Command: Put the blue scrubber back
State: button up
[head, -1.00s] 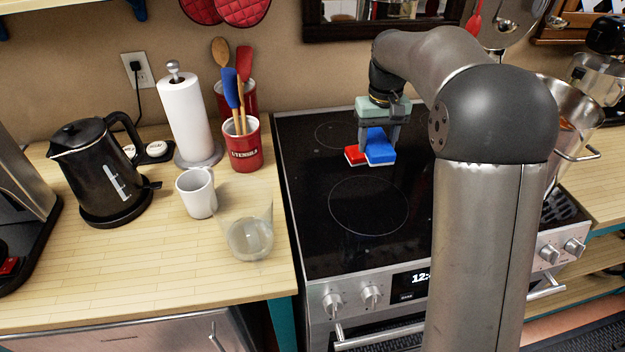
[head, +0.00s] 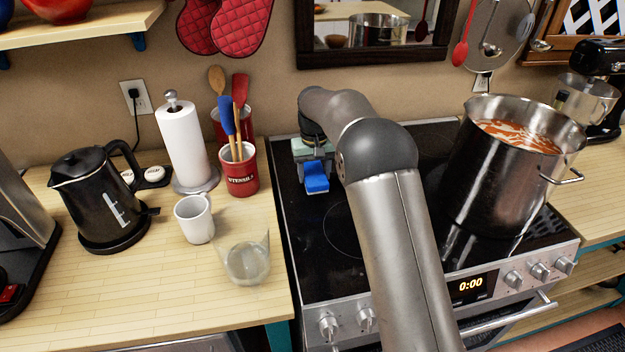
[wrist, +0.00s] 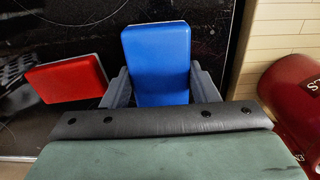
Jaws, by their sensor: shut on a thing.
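The blue scrubber (head: 316,181) is a blue block between the fingers of my gripper (head: 315,170), over the left part of the black cooktop (head: 292,222). In the wrist view the blue scrubber (wrist: 157,60) sits between both grey fingers, its blue face toward the camera. My gripper (wrist: 158,86) is shut on it. A red block with a pale edge (wrist: 68,78) is just left of my left finger in the wrist view, apart from the blue scrubber. The red block does not show in the head view now. The height of the blue scrubber above the cooktop is unclear.
A red utensil crock (head: 241,178) stands close left of my gripper and shows at the right of the wrist view (wrist: 292,95). A paper towel roll (head: 182,145), white mug (head: 194,220), clear glass (head: 247,264) and kettle (head: 92,200) stand left. A large pot (head: 500,180) stands right.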

aim_at(312, 172)
jog(key=shift+w+a+f+p, duration=0.1)
jog(key=shift+a+f+p, duration=0.05)
jog(key=shift+f, duration=0.8)
jog(key=shift+w+a+f+p, duration=0.1)
jog(key=shift+a+f+p, duration=0.05)
jog(key=shift+f, duration=0.8)
jog(key=shift+f, duration=0.1)
jog(key=shift+f, duration=0.15)
jog(key=o, duration=1.3)
jog(key=shift+s, duration=0.1)
notch_tip(312, 172, up, 13)
jog(key=shift+f+b, duration=0.2)
jog(key=shift+b, duration=0.45)
